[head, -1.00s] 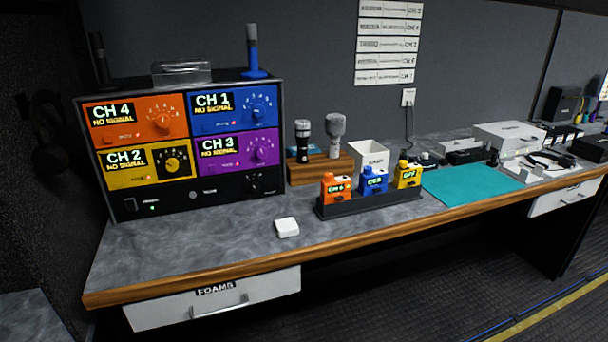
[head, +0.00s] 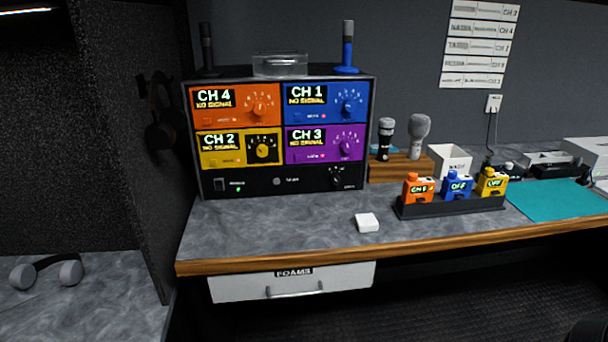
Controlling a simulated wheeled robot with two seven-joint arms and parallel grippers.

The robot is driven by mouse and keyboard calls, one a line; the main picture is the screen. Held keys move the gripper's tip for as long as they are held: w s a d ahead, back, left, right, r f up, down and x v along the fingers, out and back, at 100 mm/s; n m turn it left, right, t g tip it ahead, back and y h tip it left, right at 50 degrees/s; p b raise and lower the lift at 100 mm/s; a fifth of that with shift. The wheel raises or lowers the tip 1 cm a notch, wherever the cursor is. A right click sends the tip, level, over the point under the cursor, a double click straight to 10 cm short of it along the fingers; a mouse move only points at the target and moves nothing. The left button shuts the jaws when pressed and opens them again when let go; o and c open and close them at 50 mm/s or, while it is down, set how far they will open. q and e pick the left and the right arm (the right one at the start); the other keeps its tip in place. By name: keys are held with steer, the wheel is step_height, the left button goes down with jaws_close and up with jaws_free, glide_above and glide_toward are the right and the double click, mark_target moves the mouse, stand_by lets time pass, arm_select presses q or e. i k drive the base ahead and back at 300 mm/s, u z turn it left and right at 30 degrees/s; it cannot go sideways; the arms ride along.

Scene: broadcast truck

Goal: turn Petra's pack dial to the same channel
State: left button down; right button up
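Three bodypacks stand in a dark rack (head: 452,208) on the counter: orange (head: 418,190) with a blurred channel readout, blue (head: 457,187), which seems to read OFF, and yellow (head: 491,184) reading OFF. I cannot tell which is Petra's. Wall strips (head: 478,46) carry names and channels too small to read surely. The receiver (head: 277,182) has an orange module (head: 235,104) at CH 4, blue (head: 326,102) at CH 1, yellow (head: 239,149) at CH 2 and purple (head: 325,144) at CH 3, all showing NO SIGNAL. Neither gripper is in view.
A small white block (head: 367,222) lies on the counter before the rack. Two microphones (head: 386,139) stand in a wooden block (head: 400,168) beside a white bin (head: 449,162). A teal mat (head: 557,199) lies right. Headphones (head: 47,271) rest on a side surface left. The front counter is mostly clear.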

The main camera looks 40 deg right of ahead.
mark_target(412, 177)
steer(key=u, duration=0.4)
steer(key=k, duration=0.95)
steer(key=z, duration=1)
steer(key=i, duration=0.25)
steer(key=z, duration=0.05)
